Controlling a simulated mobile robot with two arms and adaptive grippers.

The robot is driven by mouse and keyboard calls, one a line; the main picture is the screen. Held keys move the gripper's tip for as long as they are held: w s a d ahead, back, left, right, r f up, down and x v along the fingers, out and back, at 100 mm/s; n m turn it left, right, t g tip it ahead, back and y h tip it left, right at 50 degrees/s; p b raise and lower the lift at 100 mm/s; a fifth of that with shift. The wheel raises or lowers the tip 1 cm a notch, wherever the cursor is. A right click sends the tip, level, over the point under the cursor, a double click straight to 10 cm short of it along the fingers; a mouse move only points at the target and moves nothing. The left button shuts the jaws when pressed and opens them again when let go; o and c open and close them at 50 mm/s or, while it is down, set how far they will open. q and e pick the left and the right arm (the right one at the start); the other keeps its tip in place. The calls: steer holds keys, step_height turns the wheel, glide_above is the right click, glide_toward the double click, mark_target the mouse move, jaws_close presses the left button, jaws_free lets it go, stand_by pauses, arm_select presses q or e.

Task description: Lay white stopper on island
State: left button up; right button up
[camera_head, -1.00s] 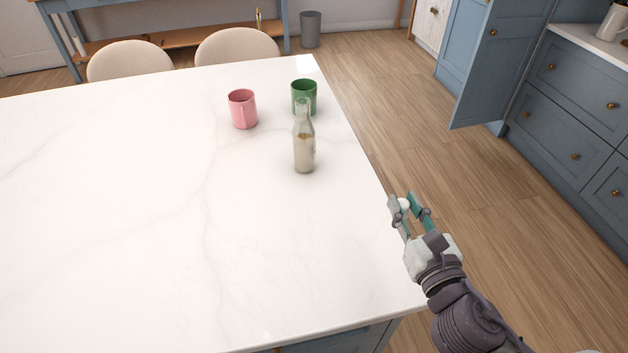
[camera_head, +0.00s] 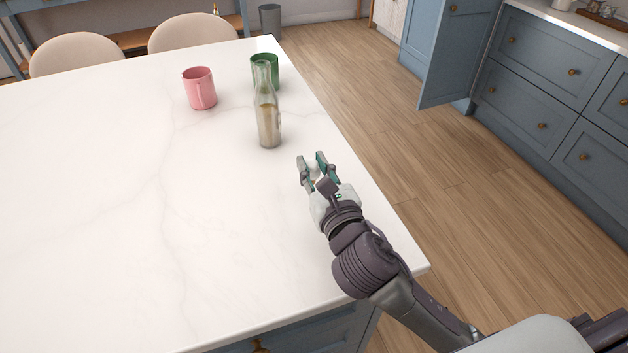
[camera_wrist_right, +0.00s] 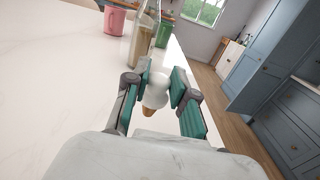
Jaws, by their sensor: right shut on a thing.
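My right gripper (camera_head: 313,163) is over the right part of the white island top (camera_head: 130,220), near its right edge. It is shut on the white stopper (camera_wrist_right: 156,90), a rounded white piece with a brown, cork-like lower end. In the head view the stopper (camera_head: 313,168) shows only as a small pale spot between the fingers. I cannot tell its exact height above the top. My left gripper is not in view.
A glass bottle (camera_head: 268,120) with pale contents stands just beyond the gripper. A green mug (camera_head: 262,66) and a pink mug (camera_head: 200,90) stand behind it. The island's left and front areas are clear. Two chairs (camera_head: 80,55) are at the far side.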

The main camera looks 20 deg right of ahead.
mark_target(313, 179)
steer(key=shift+f, duration=1.5)
steer(key=shift+f+b, duration=0.15)
steer(key=shift+b, duration=0.15)
steer(key=o, duration=0.8)
steer(key=shift+o, duration=0.2)
